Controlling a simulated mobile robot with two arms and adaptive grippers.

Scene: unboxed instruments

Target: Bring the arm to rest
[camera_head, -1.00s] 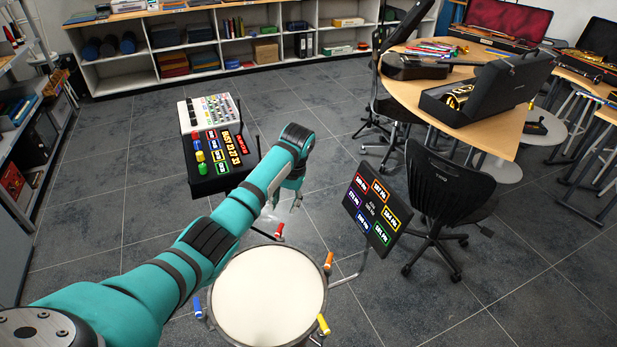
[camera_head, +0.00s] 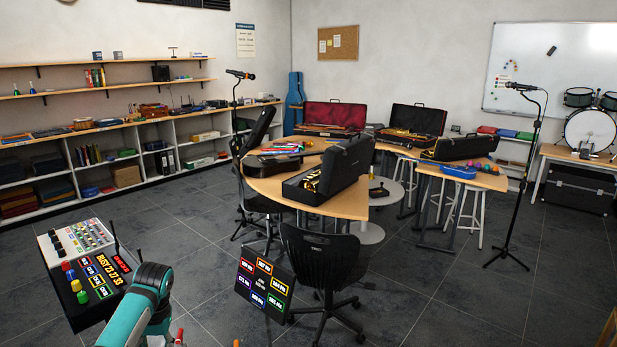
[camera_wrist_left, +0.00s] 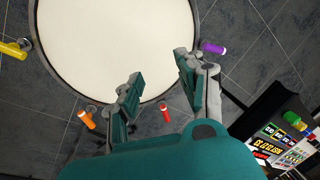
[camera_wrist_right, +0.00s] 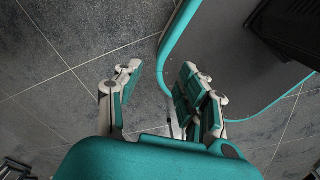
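My left arm (camera_head: 140,308) comes in at the bottom left of the head view; its fingers are out of that picture. In the left wrist view my left gripper (camera_wrist_left: 158,88) is open and empty, in front of a white drum head (camera_wrist_left: 120,45) with coloured tuning handles around its rim. A red handle (camera_wrist_left: 165,113) and an orange handle (camera_wrist_left: 86,119) show near the fingers. In the right wrist view my right gripper (camera_wrist_right: 154,85) is open and empty above the grey tiled floor. My right arm is not in the head view.
A mixer box with lit labels (camera_head: 92,272) stands beside my left arm. A sign panel (camera_head: 265,284) and a black chair (camera_head: 322,262) are ahead. Tables with instrument cases (camera_head: 330,172) stand beyond. Floor is clear at the right (camera_head: 450,300).

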